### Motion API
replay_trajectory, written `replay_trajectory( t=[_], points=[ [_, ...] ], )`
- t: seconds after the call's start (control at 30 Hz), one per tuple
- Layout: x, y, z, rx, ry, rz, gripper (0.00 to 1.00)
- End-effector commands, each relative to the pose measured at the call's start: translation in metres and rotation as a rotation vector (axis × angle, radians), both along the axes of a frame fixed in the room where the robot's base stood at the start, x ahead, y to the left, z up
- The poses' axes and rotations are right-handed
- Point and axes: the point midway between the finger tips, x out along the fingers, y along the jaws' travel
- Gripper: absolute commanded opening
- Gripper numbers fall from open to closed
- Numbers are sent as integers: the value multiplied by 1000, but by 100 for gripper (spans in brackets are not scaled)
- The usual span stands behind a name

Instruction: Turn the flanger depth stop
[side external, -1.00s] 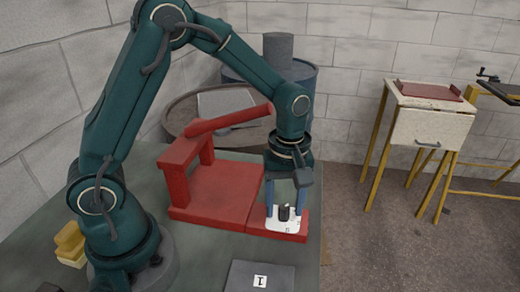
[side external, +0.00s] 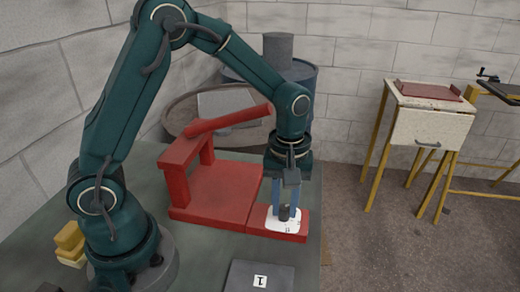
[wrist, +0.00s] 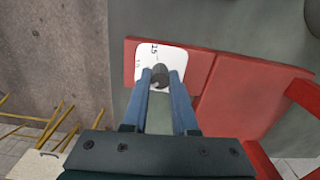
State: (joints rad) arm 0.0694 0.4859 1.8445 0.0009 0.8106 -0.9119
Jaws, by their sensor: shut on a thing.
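The flanger depth stop is a dark grey round knob (side external: 284,212) on a white dial plate (side external: 296,225), at the front end of the red flanger (side external: 228,192). My gripper (side external: 286,204) points down over the dial with its blue fingers at the knob. In the wrist view the knob (wrist: 159,75) sits between the two fingertips of my gripper (wrist: 160,80), which are shut on it. The white dial (wrist: 176,57) bears dark marks, one reading like 15. The fingers and knob cover part of the dial.
A dark plate labelled 1 (side external: 245,272) lies at the bench's front edge. Yellow blocks (side external: 69,243) sit left of my base. A drum (side external: 305,80) and a yellow-legged stand (side external: 428,128) are beyond the bench.

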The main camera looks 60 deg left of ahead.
Motion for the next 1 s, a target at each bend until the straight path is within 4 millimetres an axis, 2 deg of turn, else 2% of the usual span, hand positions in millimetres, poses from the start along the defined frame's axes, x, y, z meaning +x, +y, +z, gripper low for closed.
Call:
replay_trajectory(
  t=[1.0],
  points=[
    [-1, -1, 1, -2, 3, -958, 0]
  ],
)
